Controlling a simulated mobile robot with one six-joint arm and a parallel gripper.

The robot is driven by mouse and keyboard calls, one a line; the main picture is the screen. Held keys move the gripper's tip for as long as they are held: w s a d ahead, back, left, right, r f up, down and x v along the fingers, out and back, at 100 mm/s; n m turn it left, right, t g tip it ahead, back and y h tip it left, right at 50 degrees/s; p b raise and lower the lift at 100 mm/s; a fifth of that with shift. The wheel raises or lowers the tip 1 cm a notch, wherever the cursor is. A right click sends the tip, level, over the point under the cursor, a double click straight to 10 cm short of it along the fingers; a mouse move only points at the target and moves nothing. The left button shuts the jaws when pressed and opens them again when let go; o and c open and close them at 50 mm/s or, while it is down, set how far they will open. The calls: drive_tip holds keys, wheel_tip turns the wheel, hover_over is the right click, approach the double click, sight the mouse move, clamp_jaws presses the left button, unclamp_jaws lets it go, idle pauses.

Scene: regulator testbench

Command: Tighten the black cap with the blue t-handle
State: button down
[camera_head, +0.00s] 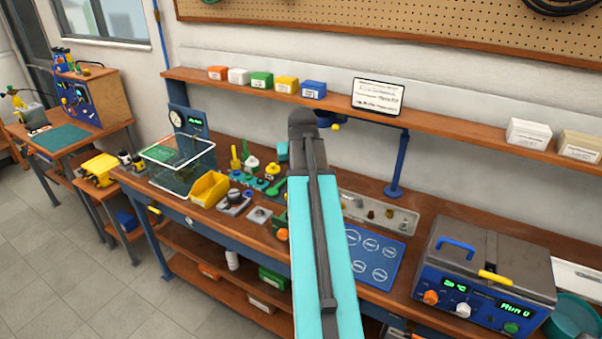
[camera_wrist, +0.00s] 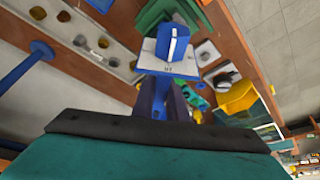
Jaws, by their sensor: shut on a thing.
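In the wrist view the dark fingers of my gripper (camera_wrist: 160,100) are shut on a blue piece, which I take to be the blue t-handle (camera_wrist: 165,73). Its lower part is partly hidden by the fingers. A white plate with a small mark and an upright blue block (camera_wrist: 173,45) show just beyond the fingers; I cannot tell whether they touch the handle. A dark round knob on a pale base, possibly the black cap (camera_wrist: 222,78), is to the right, apart from the fingers. In the head view my arm hides my gripper.
A blue mat (camera_head: 372,258), a metal tray (camera_head: 405,220) and a blue stand (camera_head: 395,190) are to the right. A large instrument (camera_head: 485,270) fills the right end.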

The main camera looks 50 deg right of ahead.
drive_tip(key=shift+r+m, duration=0.1)
drive_tip(key=shift+m, duration=0.2)
drive_tip(key=shift+m+g, duration=0.3)
drive_tip(key=shift+m, duration=0.1)
drive_tip(key=shift+m+h+p, duration=0.3)
drive_tip(key=shift+m+p, duration=0.1)
drive_tip(key=shift+m, duration=0.5)
drive_tip(key=shift+g, duration=0.3)
drive_tip(key=shift+s+m+h, duration=0.1)
drive_tip(key=shift+m+h, duration=0.2)
drive_tip(key=shift+m, duration=0.5)
drive_tip(key=shift+m+g+p, duration=0.3)
drive_tip(key=shift+d+m, duration=0.1)
drive_tip(key=shift+m, duration=0.4)
